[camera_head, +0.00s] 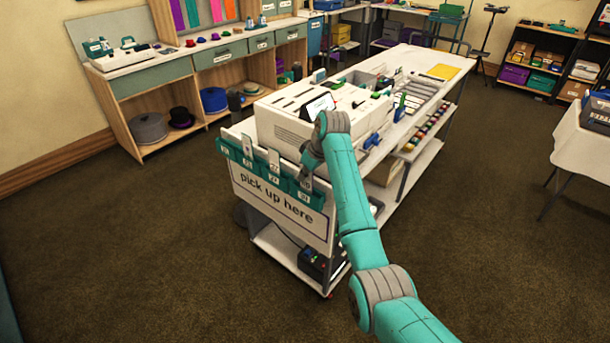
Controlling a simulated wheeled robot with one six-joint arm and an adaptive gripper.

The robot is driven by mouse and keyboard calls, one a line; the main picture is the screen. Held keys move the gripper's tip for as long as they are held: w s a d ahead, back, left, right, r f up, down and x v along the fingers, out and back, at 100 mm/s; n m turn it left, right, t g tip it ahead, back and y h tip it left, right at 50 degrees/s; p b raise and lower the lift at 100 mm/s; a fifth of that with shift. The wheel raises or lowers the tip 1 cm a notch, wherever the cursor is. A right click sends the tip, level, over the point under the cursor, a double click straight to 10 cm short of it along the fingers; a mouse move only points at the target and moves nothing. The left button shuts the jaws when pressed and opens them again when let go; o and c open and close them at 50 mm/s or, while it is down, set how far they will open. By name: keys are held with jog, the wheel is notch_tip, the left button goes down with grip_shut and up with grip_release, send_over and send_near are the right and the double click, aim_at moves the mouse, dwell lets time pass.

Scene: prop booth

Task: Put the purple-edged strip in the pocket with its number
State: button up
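A row of teal pockets (262,173) with small white number labels hangs on the near end of the white cart, above a "pick up here" sign (283,205). The numbers are too small to read surely. White strips stand up out of some pockets, one at the left (247,144) and one near the middle (273,158). I cannot make out a purple edge on any strip. My teal arm reaches over the cart's near end, and my gripper (307,172) is low at the right-hand pockets. Its fingers are too small and partly hidden to tell what they hold.
A white machine (318,112) with slots and a dark screen stands on the cart (418,92) just behind the pockets. A wooden shelf unit (165,95) stands at the left, a white-covered table (583,150) at the right. The brown carpet around the cart is clear.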

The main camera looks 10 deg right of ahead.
jog(key=o, duration=0.5)
jog(key=v, duration=1.2)
jog(key=shift+w, duration=0.1)
